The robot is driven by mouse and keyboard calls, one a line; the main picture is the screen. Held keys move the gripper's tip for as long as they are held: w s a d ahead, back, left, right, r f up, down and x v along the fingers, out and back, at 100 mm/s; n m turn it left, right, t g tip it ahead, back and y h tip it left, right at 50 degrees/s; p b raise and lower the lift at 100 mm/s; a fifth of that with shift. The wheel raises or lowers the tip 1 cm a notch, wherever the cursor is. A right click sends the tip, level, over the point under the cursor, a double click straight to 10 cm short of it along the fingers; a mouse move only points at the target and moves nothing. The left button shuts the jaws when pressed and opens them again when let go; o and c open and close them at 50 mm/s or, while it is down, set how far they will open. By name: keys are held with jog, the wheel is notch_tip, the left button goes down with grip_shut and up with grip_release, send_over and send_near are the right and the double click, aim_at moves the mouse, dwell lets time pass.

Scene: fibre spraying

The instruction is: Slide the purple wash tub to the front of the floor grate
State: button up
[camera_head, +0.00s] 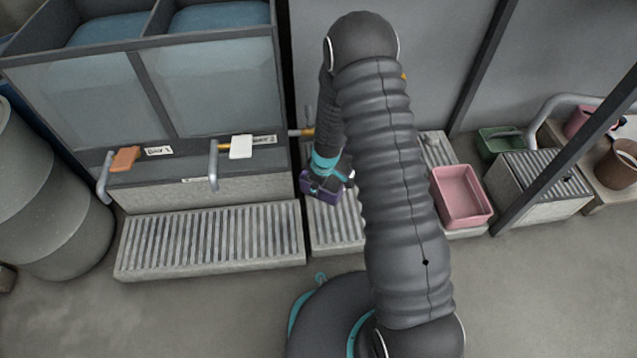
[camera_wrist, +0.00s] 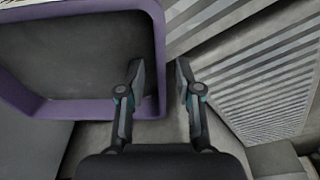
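The purple wash tub (camera_head: 318,192) sits at the back part of a narrow slatted floor grate (camera_head: 340,235), below the end of my arm in the head view. In the wrist view the tub (camera_wrist: 75,109) fills the upper left, with its dark inside facing up. My gripper (camera_wrist: 158,68) is open at the tub's right wall. One finger shows over the tub's inside and the other outside the wall, with a gap beside the rim. Whether either finger touches the wall cannot be told. My arm hides part of the grate in the head view.
A wider grate (camera_head: 210,240) lies to the left, in front of a basin with taps (camera_head: 213,165). A pink tub (camera_head: 461,195) stands to the right, with a green tub (camera_head: 498,142) beyond it. The floor in front is clear apart from my base.

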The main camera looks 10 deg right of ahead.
jog(key=shift+f, duration=0.1)
jog(key=shift+c, duration=0.2)
grip_shut()
jog(key=shift+s, duration=0.15)
